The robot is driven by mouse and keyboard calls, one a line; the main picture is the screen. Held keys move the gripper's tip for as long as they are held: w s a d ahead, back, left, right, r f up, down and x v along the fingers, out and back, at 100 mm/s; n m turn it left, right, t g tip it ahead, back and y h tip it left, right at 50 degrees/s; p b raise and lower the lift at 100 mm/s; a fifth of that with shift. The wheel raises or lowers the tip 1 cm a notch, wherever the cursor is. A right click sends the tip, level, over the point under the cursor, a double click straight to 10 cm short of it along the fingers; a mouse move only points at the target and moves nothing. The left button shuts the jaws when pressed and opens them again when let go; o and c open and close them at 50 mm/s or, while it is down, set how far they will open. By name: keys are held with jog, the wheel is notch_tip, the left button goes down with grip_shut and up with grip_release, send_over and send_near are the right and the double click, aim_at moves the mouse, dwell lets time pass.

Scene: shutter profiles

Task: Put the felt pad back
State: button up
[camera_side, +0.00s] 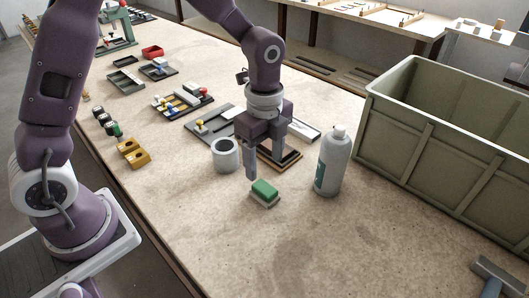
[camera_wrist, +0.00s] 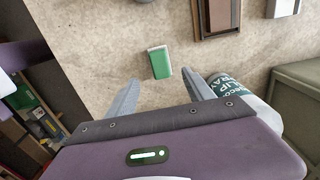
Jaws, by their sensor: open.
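A small block with a green top and a pale layer (camera_side: 265,192), which looks like the felt pad, lies flat on the bench in front of my gripper. In the wrist view the pad (camera_wrist: 161,64) is just beyond the fingertips, about midway between them. My gripper (camera_side: 266,166) points down above the bench with its fingers apart and nothing between them. It also shows in the wrist view (camera_wrist: 161,88). A wood-edged tray with a dark inside (camera_side: 292,157) lies behind the gripper, partly hidden by it; it shows in the wrist view (camera_wrist: 199,20).
A spray bottle (camera_side: 333,162) stands close to the right of the gripper. A pale cup (camera_side: 226,154) stands to the left. A large green-grey crate (camera_side: 440,160) fills the right. Trays with small parts (camera_side: 182,101) lie further back.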

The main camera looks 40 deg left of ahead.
jog(key=s+a+r+n+t, duration=0.35)
jog(key=s+r+n, duration=0.5)
jog(key=r, duration=0.55)
jog(key=s+a+r+n+t, duration=0.2)
jog(key=s+a+n, duration=0.1)
jog(key=s+n, duration=0.6)
jog(key=s, duration=0.3)
jog(key=shift+w+r+n, duration=0.1)
jog(key=shift+n, duration=0.15)
jog(key=shift+c, duration=0.4)
